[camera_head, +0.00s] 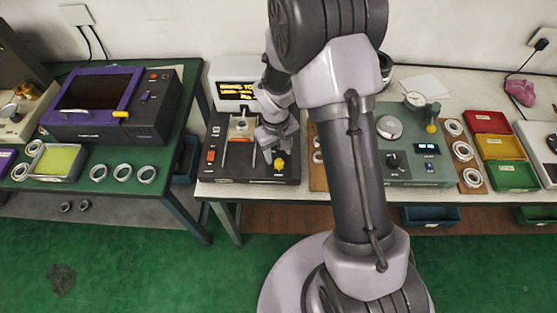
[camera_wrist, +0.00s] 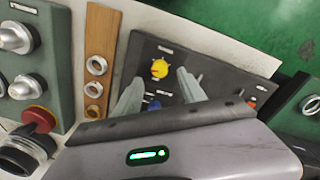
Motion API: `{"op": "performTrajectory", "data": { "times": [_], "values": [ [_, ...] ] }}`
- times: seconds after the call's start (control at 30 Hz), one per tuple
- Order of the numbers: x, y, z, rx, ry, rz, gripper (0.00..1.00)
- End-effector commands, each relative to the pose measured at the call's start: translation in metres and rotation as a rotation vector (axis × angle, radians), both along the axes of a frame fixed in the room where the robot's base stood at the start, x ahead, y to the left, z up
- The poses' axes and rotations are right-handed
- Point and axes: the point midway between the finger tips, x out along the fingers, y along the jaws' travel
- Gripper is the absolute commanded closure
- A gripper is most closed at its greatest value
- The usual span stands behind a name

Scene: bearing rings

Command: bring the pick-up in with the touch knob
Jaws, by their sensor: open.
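The black device (camera_head: 222,171) stands on the table under my gripper. A yellow knob (camera_head: 279,163) sits at its front right; it also shows in the wrist view (camera_wrist: 159,68). I take it for the touch knob. My gripper (camera_wrist: 160,84) is open, its fingers on either side of the line to the knob, seemingly just short of it and empty. In the head view my gripper (camera_head: 270,148) is above and left of the knob. A blue part (camera_wrist: 152,105) shows between the fingers. A pale fixture (camera_head: 240,127) is on the device's top; I cannot tell whether it is the pick-up.
A display with yellow text (camera_head: 236,92) stands behind the device, partly hidden by my arm. A red-orange switch (camera_head: 211,156) is at its left. A wooden board with rings (camera_wrist: 100,45) and a grey-green instrument (camera_head: 412,165) lie beyond its right side. A purple-framed machine (camera_head: 130,88) stands on the left table.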

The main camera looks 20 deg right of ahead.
Motion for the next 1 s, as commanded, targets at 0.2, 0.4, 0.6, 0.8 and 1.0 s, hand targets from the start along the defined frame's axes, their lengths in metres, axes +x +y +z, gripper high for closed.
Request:
{"op": "performTrajectory", "data": {
  "times": [0.2,0.4,0.6,0.8,1.0],
  "values": [
    [0.001,-0.001,-0.038,0.000,-0.001,-0.001,0.52],
    [0.001,-0.002,-0.045,0.000,-0.001,-0.002,0.52],
    [0.001,-0.002,-0.045,0.000,-0.001,-0.002,0.54],
    [0.001,-0.002,-0.044,0.000,-0.001,-0.002,0.93],
    [0.001,-0.002,-0.044,0.000,-0.001,-0.004,1.00]
  ]
}}
